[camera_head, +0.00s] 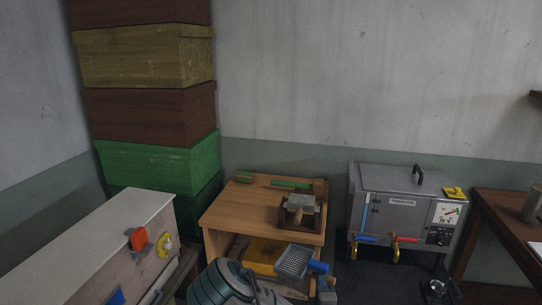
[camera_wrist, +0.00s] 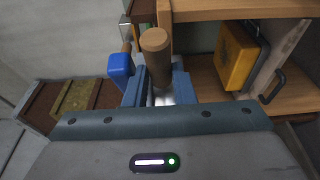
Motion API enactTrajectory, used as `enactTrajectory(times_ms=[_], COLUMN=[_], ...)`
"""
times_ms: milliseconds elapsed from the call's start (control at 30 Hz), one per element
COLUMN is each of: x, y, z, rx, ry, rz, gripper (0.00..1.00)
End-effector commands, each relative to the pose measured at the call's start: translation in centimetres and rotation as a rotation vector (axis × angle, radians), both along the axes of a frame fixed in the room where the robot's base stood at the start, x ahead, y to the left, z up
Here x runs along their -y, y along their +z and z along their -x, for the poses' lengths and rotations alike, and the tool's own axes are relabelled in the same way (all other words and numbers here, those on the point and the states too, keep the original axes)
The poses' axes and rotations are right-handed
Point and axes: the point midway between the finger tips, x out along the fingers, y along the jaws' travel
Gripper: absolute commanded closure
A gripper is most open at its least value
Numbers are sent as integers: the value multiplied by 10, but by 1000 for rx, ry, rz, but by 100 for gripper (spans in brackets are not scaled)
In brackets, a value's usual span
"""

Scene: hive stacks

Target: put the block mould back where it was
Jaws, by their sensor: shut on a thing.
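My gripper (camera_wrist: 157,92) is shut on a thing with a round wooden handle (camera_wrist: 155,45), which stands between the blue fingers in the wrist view. Bright metal shows at its foot. I take it to be the block mould; its lower part is hidden. In the head view a grey piece with a gridded face (camera_head: 293,262) and a blue rounded part (camera_head: 317,267) are at the gripper end, in front of the wooden cabinet (camera_head: 250,207). I cannot tell whether the gridded piece belongs to the held thing.
On the cabinet top are a dark wooden frame with a grey metal block (camera_head: 300,203) and a green-handled tool (camera_head: 290,184). A yellow box (camera_head: 263,254) is on the shelf below. A grey metal machine (camera_head: 400,210) is at right, hive boxes (camera_head: 155,160) at left. The cabinet top's front left is clear.

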Motion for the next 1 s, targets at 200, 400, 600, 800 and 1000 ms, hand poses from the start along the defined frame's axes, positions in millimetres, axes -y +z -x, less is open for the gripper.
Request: enactTrajectory(times_ms=[200,400,600,800,1000], x=[0,0,0,0,1], y=[24,30,41,48,48], z=[0,9,34,45,45], rx=[3,3,2,4,4], ry=[0,0,-1,-2,-1], rz=[-1,-1,0,-3,-3], gripper=[100,100,100,100,100])
